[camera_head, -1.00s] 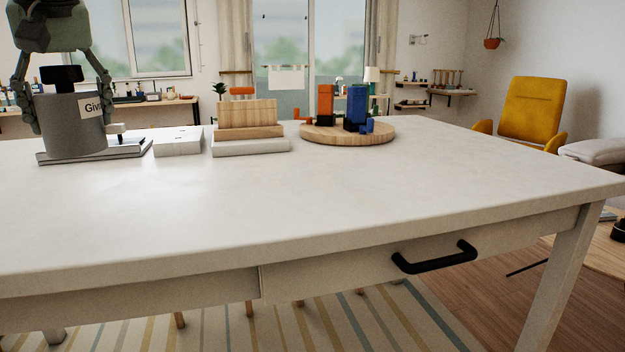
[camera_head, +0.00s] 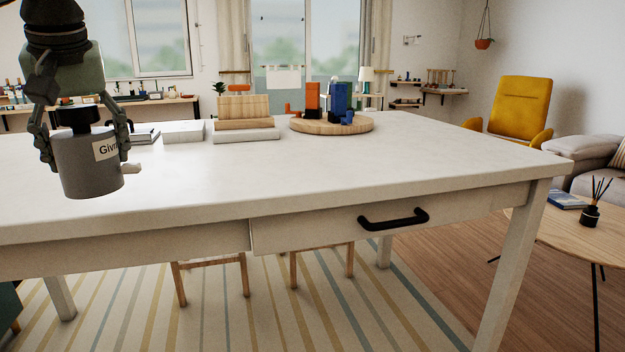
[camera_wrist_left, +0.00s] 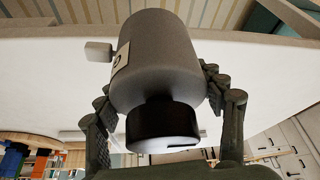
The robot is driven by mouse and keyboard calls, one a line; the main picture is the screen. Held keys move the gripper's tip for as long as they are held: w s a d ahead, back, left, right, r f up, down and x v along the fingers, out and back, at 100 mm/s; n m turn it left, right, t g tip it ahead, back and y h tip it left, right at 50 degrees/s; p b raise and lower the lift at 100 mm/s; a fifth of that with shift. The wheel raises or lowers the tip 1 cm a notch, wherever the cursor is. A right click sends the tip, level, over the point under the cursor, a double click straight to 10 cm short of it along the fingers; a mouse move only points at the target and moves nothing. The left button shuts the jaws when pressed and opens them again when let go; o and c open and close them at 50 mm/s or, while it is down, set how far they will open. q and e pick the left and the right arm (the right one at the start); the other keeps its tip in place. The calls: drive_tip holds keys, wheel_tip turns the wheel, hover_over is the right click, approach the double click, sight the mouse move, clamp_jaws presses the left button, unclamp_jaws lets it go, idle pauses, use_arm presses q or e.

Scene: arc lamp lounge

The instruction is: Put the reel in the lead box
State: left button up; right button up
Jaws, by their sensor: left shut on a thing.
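My left gripper (camera_head: 82,138) is shut on a grey cylinder with a black knob and a white label starting "Giv", which I take to be the reel (camera_head: 84,168). A small pale stub sticks out of its side. It is upright in the air in front of the tabletop's left part in the head view. In the left wrist view the reel (camera_wrist_left: 160,65) sits between the two fingers of the left gripper (camera_wrist_left: 165,115). I cannot make out a lead box in either view. My right gripper is out of view.
The white table (camera_head: 300,180) has a black-handled drawer (camera_head: 394,219). At its back stand a flat white box (camera_head: 183,131), a wooden block stack (camera_head: 245,124) and a round board (camera_head: 350,127) with orange and blue pieces. A low table (camera_head: 570,230) is at right.

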use_arm(q)
drive_tip(key=s+d+f+m, duration=0.2)
drive_tip(key=d+f, duration=0.3)
drive_tip(key=f, duration=0.5)
drive_tip(key=s+d+f+m+h, duration=0.1)
drive_tip(key=d+f, duration=0.3)
drive_tip(key=f, duration=0.6)
drive_tip(key=s+d+f+m+t+h, duration=0.1)
drive_tip(key=s+d+f+m, duration=0.2)
drive_tip(key=f, duration=0.7)
drive_tip(key=s+d, duration=0.1)
drive_tip(key=d, duration=0.1)
drive_tip(key=shift+d+m, duration=0.3)
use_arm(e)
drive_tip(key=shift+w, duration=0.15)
use_arm(q)
wheel_tip(320, 180, up, 3)
drive_tip(key=p, duration=0.3)
drive_tip(key=shift+s, duration=0.1)
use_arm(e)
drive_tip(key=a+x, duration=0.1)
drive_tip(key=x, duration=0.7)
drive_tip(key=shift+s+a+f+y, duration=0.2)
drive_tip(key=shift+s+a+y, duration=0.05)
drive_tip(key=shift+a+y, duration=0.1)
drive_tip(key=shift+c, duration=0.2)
